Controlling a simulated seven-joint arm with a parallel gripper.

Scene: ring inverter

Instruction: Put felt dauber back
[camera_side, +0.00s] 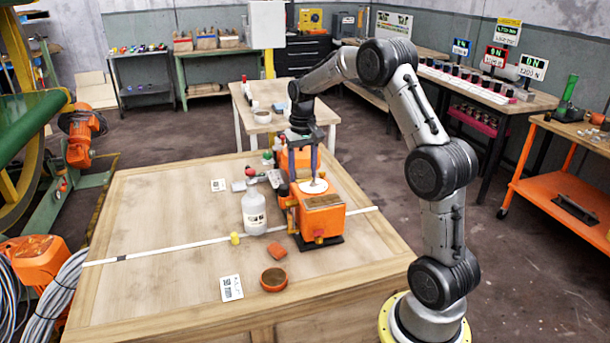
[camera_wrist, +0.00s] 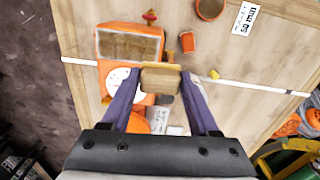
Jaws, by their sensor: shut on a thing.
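My gripper (camera_wrist: 160,82) points down over the orange machine. In the wrist view its two purple fingers are closed on a tan block, which I take to be the felt dauber (camera_wrist: 160,79). The gripper also shows in the side view (camera_side: 304,178), low over the machine's white round plate (camera_side: 313,187). The dauber is hard to make out there. The orange machine (camera_side: 322,222) has a wooden panel on its near end and stands on a dark base. The wrist view shows the plate (camera_wrist: 120,86) partly hidden behind a finger. I cannot tell whether the dauber touches anything below it.
A white bottle (camera_side: 254,214) stands just left of the machine. A small yellow item (camera_side: 235,239), an orange block (camera_side: 277,249), a round bowl (camera_side: 273,279) and a printed card (camera_side: 231,288) lie nearer the front. The wooden table's left side is mostly clear.

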